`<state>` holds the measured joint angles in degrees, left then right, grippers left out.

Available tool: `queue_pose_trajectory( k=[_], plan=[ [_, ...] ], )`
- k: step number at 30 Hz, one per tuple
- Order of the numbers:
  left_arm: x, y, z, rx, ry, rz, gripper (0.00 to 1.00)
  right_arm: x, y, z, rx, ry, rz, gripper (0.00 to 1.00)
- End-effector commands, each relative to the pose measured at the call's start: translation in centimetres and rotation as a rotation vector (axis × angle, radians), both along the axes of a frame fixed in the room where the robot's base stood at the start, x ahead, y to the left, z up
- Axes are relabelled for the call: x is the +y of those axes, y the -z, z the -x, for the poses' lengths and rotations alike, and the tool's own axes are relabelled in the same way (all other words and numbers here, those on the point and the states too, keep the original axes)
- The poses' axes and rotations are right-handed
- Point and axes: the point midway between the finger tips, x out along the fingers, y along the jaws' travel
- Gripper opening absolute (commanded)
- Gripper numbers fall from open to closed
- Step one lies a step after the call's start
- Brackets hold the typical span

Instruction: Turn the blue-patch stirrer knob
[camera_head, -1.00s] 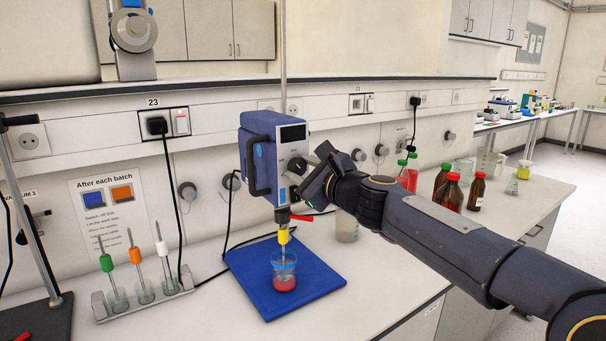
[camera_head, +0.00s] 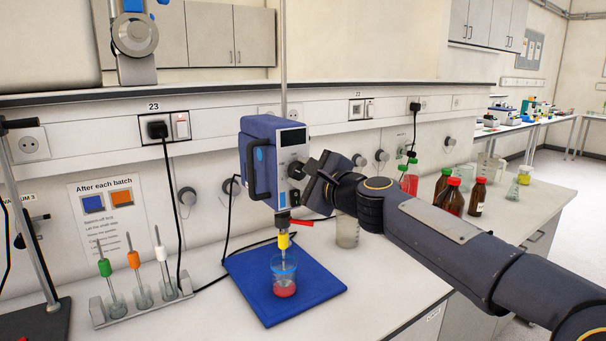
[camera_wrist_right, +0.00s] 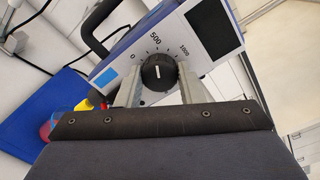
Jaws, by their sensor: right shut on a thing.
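The blue stirrer (camera_head: 268,165) hangs on a vertical rod, with a light-blue patch (camera_head: 258,153) on its side. The patch also shows in the right wrist view (camera_wrist_right: 105,77). Its black knob (camera_wrist_right: 158,72) sits on the front panel, and its white line points close to the 500 mark. My right gripper (camera_wrist_right: 160,82) has one finger on each side of the knob and is shut on it. In the head view my right gripper (camera_head: 303,172) reaches the panel from the right and hides most of the knob. My left gripper is not in view.
Below the stirrer, a cup of red liquid (camera_head: 284,287) stands on a blue mat (camera_head: 317,291). A rack of colour-capped stirring rods (camera_head: 137,305) stands left. A beaker (camera_head: 347,230) and several bottles (camera_head: 442,184) stand near my right arm.

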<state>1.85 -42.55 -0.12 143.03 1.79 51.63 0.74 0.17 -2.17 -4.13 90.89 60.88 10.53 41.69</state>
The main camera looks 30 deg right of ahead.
Motion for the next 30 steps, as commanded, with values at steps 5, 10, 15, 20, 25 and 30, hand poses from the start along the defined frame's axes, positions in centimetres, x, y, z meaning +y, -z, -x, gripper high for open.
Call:
queue_pose_trajectory(
  k=[5,10,15,20,25,30],
  plan=[
    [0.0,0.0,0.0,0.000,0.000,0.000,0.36,0.0,0.1,0.0,0.002,-0.001,-0.001,0.35],
    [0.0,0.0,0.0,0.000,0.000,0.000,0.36,0.0,0.1,0.0,0.001,-0.001,-0.001,0.56],
    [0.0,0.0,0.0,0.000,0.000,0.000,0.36,0.0,0.0,0.0,0.001,-0.001,-0.001,0.56],
    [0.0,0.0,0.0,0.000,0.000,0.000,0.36,-0.1,-0.1,0.5,-0.001,0.001,-0.001,0.56],
    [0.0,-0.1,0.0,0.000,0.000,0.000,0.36,-0.3,-0.2,3.0,-0.002,0.000,0.000,0.56],
    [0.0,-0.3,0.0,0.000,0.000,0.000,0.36,-0.7,-0.3,5.8,-0.001,0.002,0.000,0.56]
  ],
)
